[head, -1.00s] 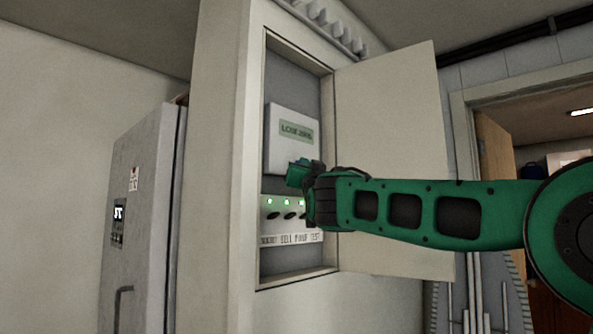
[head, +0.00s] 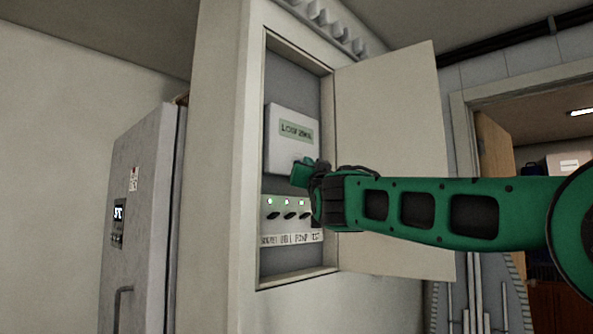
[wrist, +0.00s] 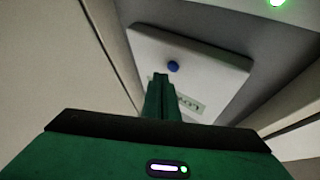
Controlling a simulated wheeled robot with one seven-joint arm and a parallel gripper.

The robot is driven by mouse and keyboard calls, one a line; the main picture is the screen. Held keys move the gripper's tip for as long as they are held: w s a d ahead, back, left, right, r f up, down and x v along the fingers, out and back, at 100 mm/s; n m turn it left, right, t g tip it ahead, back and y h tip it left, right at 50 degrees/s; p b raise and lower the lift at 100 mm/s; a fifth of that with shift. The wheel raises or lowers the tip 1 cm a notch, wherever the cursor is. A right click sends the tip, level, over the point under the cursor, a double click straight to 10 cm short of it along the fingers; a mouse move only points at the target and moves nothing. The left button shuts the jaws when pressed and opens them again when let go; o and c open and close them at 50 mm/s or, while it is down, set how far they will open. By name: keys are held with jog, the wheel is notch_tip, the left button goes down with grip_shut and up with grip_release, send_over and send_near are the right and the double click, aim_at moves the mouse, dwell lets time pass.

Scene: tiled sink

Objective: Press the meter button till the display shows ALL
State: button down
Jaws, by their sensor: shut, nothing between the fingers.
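The white meter (head: 281,150) is mounted in the open wall cabinet. Its greenish display (head: 296,130) carries a line of text that starts with L; the rest is too blurred to read surely. In the wrist view, the meter (wrist: 213,62) shows a round blue button (wrist: 173,66), and its display (wrist: 190,106) is partly hidden by my fingers. My gripper (wrist: 160,76) is shut and empty, its tip appearing just short of the button in that view; I cannot tell whether they touch. In the head view, my gripper (head: 297,174) is at the meter's lower right and the button cannot be made out.
The cabinet door (head: 395,150) stands open on the right behind my arm. A grey fridge-like unit (head: 143,220) with a small display stands at left.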

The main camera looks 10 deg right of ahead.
jog(key=shift+s+d, duration=0.7)
jog(key=shift+s, duration=0.35)
jog(key=shift+s+d, duration=0.7)
jog(key=shift+s, duration=0.35)
jog(key=shift+w, duration=0.1)
